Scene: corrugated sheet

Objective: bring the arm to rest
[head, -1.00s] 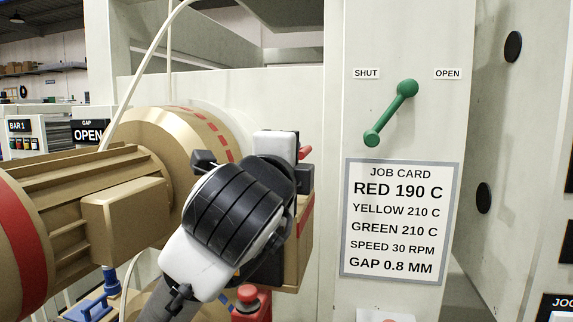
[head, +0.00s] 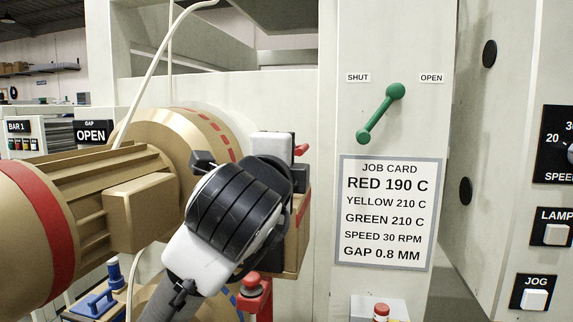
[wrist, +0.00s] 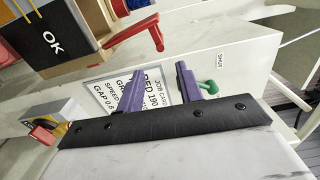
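My arm's black and white wrist (head: 238,210) shows in the head view in front of a gold motor-like cylinder (head: 150,130). My fingers are not clearly visible there. In the wrist view my gripper (wrist: 160,75) has two purple fingers standing apart with nothing between them. The job card (wrist: 150,92) shows behind the fingers, and the green lever (wrist: 208,88) is just right of them. In the head view the green lever (head: 379,113) slants on the pale panel, its upper end toward OPEN, above the job card (head: 385,213).
A dark box marked OK (wrist: 50,40) and a red lever (wrist: 145,35) are close in the wrist view. A red button (head: 254,285) stands below my wrist. At right are LAMP (head: 556,234) and JOG (head: 534,299) buttons. Space before the panel looks clear.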

